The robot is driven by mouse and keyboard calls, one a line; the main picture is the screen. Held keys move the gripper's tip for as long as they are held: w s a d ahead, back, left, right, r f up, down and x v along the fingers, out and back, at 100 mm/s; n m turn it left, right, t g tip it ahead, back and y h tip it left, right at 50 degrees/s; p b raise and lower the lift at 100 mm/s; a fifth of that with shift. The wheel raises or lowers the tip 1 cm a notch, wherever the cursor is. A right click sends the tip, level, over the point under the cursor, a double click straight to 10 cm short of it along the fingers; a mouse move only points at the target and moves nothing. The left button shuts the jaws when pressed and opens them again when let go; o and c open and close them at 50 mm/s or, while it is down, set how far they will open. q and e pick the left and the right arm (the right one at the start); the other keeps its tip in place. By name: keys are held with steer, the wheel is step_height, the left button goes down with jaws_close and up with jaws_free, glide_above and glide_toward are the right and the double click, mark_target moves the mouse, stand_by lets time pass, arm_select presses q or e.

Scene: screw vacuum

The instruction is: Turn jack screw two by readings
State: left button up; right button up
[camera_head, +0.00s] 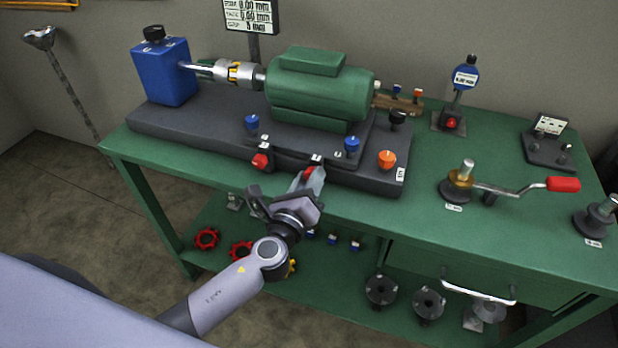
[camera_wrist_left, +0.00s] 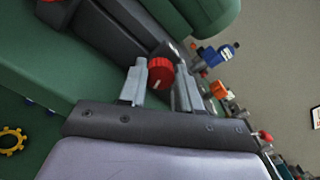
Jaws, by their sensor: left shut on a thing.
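The green motor (camera_head: 320,88) sits on a dark grey base (camera_head: 190,122) on the green bench. Two red jack screw knobs are on the base's front edge. The left red knob (camera_head: 260,161) is free. My left gripper (camera_head: 308,182) is shut on the other red knob (camera_head: 309,173), which stands between the fingers in the left wrist view (camera_wrist_left: 160,73). Its label is just behind it, too small to read surely. A readout board (camera_head: 250,14) behind the motor shows values in mm, top line cut off. My right gripper is not in view.
Blue knobs (camera_head: 251,122) and an orange knob (camera_head: 387,159) stand on the base near the gripper. A blue box (camera_head: 163,72) is coupled to the motor's left. A red-handled crank (camera_head: 520,190) and a dial gauge (camera_head: 465,76) stand to the right. Red handwheels (camera_head: 206,238) lie on the lower shelf.

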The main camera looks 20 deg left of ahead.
arm_select(q)
steer(key=shift+f, duration=0.1)
stand_by(0.3)
steer(key=o, duration=1.1)
steer(key=shift+c, duration=0.2)
steer(key=s, duration=0.7)
steer(key=shift+s+a, duration=0.15)
steer(key=s+a+f+n+g, duration=0.2)
steer(key=s+f+n, duration=0.5)
steer(key=n, duration=0.6)
steer(key=s+a+f+n+g+h+p, duration=0.1)
steer(key=s+f+n+g, duration=0.4)
steer(key=s+n, duration=0.5)
steer(key=a+f+n, duration=0.1)
steer(key=n, duration=0.3)
steer(key=shift+a+f+h, duration=0.2)
steer(key=shift+f+h, duration=0.1)
steer(key=shift+f, duration=0.05)
